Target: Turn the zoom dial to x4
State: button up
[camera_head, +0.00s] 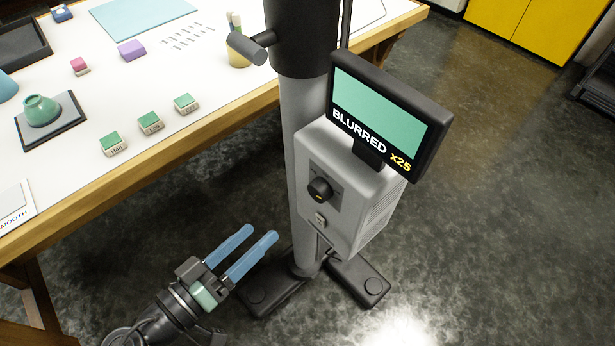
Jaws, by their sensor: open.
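The zoom dial (320,190) is a black round knob with a small yellow mark on the front face of a grey box (350,185). The screen (385,115) on top of the box reads "BLURRED x25". My gripper (257,234) is at the lower left of the box. Its two blue fingers are apart and empty, pointing up and to the right, short of the dial and lower in the picture. A smaller knob or switch (320,219) sits just below the dial. The dial's scale marks are too small to read.
A grey column (300,130) on a dark footed base (355,283) carries the box.

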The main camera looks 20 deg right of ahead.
aim_at(315, 194)
jog(key=shift+h, duration=0.6)
jog(key=p+x, duration=0.1)
jog(key=x, duration=0.2)
jog(key=s+p+x, duration=0.1)
jog(key=x, duration=0.3)
jog(key=p+x, duration=0.1)
jog(key=x, duration=0.3)
jog(key=shift+s+d+p, duration=0.35)
jog(key=shift+x, duration=0.8)
jog(key=shift+f, duration=0.15)
jog(key=shift+c, duration=0.2)
grip_shut()
